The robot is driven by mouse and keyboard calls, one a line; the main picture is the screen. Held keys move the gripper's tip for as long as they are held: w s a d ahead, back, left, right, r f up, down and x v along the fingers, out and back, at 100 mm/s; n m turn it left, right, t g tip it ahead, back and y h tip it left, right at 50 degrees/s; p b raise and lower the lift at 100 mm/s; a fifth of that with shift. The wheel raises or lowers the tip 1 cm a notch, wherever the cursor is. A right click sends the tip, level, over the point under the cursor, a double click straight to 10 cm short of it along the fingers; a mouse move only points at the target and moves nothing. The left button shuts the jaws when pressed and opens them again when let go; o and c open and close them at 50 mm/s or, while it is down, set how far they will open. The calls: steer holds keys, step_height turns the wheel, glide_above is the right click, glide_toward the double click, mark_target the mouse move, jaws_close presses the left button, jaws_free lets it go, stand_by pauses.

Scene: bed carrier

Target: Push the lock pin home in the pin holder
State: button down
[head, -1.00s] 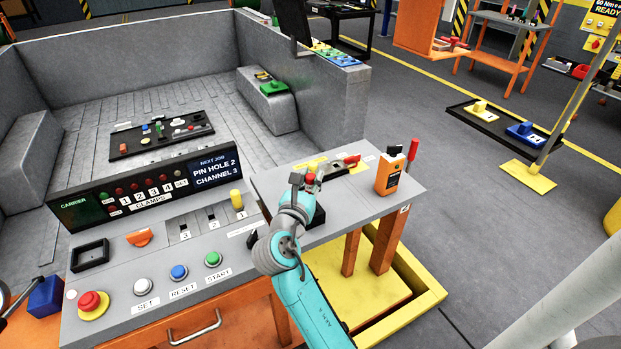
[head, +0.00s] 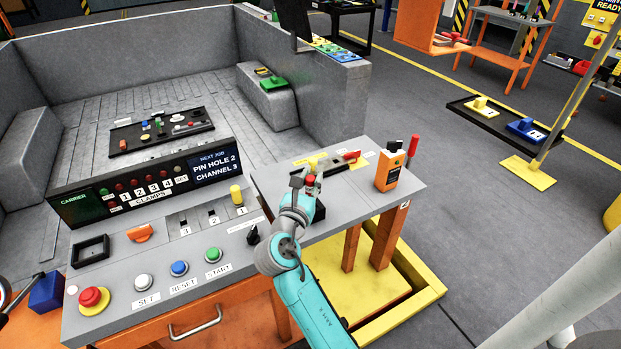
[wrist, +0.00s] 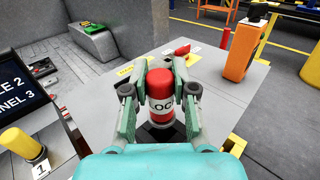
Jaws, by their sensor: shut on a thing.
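The lock pin (wrist: 160,88) has a red cap and a white label band with partly visible letters. It stands roughly upright between the fingers of my gripper (wrist: 157,92), which is shut on it from both sides. In the head view the pin's red cap (head: 310,180) shows at the end of my arm, over the right-hand side table. A black block, apparently the pin holder (wrist: 156,134), lies just below the pin. Its edge also shows beside my gripper in the head view (head: 320,211). The pin's lower end and how deep it sits are hidden.
An orange handheld device (head: 390,170) stands to the right, with a red-handled tool (head: 412,146) behind it. A red-handled item (head: 351,156) lies beyond my gripper. The console (head: 180,245) with buttons and a yellow lever (head: 236,195) is on the left.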

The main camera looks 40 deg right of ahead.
steer(key=shift+f, duration=1.5)
steer(key=c, duration=0.8)
jaws_free()
steer(key=shift+c, duration=0.2)
steer(key=v, duration=1.2)
